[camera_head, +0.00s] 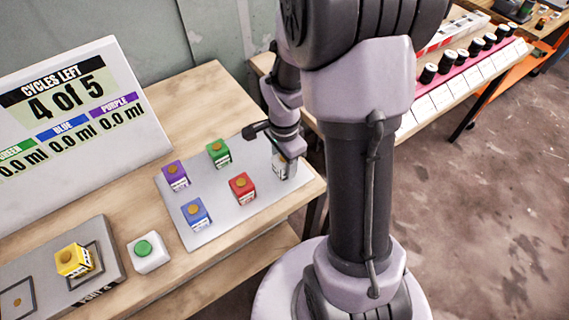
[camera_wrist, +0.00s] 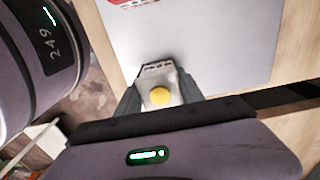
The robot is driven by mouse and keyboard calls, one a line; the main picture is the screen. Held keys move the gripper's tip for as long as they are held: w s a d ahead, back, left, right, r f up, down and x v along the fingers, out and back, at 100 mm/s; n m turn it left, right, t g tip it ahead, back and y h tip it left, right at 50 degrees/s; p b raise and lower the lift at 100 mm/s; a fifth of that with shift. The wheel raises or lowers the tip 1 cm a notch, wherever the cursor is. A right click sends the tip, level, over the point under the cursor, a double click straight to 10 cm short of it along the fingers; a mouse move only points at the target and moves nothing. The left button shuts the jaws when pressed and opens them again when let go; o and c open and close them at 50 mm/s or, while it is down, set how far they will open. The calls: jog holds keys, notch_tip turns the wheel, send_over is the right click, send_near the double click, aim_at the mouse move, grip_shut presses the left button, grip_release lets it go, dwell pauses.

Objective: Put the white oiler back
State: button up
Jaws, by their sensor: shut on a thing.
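The white oiler (camera_wrist: 157,88) is a small white block with a round yellow-orange cap. It sits between the two fingers of my gripper (camera_wrist: 161,97) in the wrist view. In the head view my gripper (camera_head: 284,160) is at the right end of a grey plate, with the white oiler (camera_head: 279,168) partly hidden by it. The oiler is upright, at or just above the plate (camera_head: 215,218); I cannot tell if it touches. On the same plate stand a purple oiler (camera_head: 175,176), a green oiler (camera_head: 218,154), a blue oiler (camera_head: 196,214) and a red oiler (camera_head: 242,188).
A yellow oiler (camera_head: 73,260) stands on a grey fixture (camera_head: 110,262) at lower left, beside a green button (camera_head: 144,248). A display board (camera_head: 88,120) reads "4 of 5" cycles left. A second table with black-capped items (camera_head: 475,47) is at upper right. The table edge is close to my gripper.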

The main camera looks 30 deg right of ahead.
jog(key=o, duration=1)
jog(key=shift+f, duration=0.15)
jog(key=o, duration=0.5)
jog(key=shift+c, duration=0.2)
